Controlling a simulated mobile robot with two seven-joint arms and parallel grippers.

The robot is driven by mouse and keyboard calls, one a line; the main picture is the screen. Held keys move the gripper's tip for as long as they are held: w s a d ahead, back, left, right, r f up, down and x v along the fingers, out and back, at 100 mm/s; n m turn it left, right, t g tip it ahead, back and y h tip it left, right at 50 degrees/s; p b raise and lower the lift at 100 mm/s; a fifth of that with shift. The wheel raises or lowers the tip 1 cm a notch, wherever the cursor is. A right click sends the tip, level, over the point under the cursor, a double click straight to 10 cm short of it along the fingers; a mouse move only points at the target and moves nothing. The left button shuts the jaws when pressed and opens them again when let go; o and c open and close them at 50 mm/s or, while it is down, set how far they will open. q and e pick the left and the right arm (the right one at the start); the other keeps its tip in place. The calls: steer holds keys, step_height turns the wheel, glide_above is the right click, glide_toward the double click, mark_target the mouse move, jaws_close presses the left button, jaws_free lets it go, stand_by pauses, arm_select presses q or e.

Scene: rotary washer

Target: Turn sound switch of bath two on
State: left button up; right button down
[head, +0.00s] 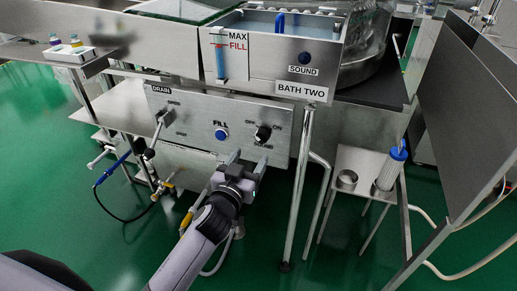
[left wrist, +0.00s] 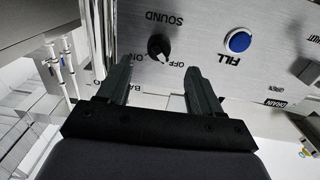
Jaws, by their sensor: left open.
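The sound switch is a black rotary knob (head: 263,133) on the steel control panel (head: 185,108) under the bath labelled BATH TWO. In the left wrist view the knob (left wrist: 158,46) appears upside down, with SOUND, OFF and ON lettering around it. Its small white mark seems to point toward OFF. My left gripper (head: 248,161) is open and empty, just below and in front of the knob. In the left wrist view its fingers (left wrist: 155,70) are spread either side of the knob's line, apart from it. My right gripper is not in view.
A blue FILL button (head: 221,134) sits left of the knob, with a DRAIN handle (head: 159,122) further left. A dark round indicator (head: 304,58) labelled SOUND is on the bath front. A table leg (head: 299,190) stands right of the gripper. A small side shelf (head: 362,163) is further right.

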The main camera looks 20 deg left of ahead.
mark_target(260, 139)
arm_select(q)
steer(key=shift+w+d+r+b, duration=0.1)
steer(key=shift+w+r+b, duration=0.15)
steer(key=shift+w, duration=1.65)
steer(key=shift+w+d+r+b, duration=0.1)
steer(key=shift+w+b, duration=0.1)
steer(key=shift+w, duration=1.7)
steer(key=c, duration=1)
